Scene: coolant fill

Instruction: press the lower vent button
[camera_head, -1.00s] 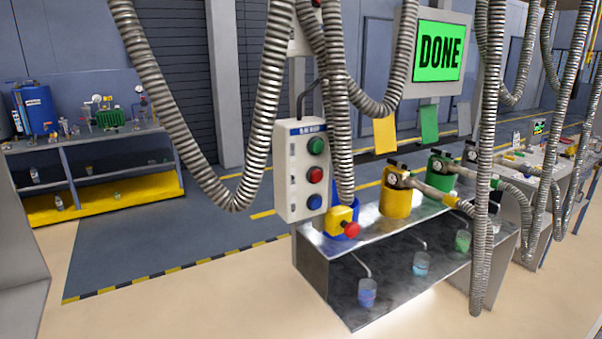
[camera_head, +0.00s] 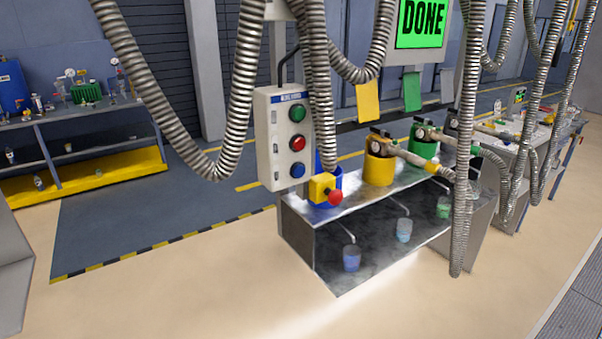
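A light grey control box (camera_head: 270,150) hangs in the middle of the head view. It carries a column of three round buttons: a green button (camera_head: 297,113) on top, a red button (camera_head: 297,143) in the middle and a blue button (camera_head: 295,170) at the bottom. The blue button is the lowest one on the box; I cannot read any label beside it. A separate yellow box (camera_head: 319,187) with a red knob (camera_head: 335,198) sits just below and to the right, on the bench. Neither of my grippers is in view.
Ribbed metal hoses (camera_head: 243,90) hang around the control box; one passes close along its right side. A metal bench (camera_head: 296,222) below holds cups and coloured canisters, including a yellow canister (camera_head: 378,171). A screen (camera_head: 421,22) reads DONE. The front floor is clear.

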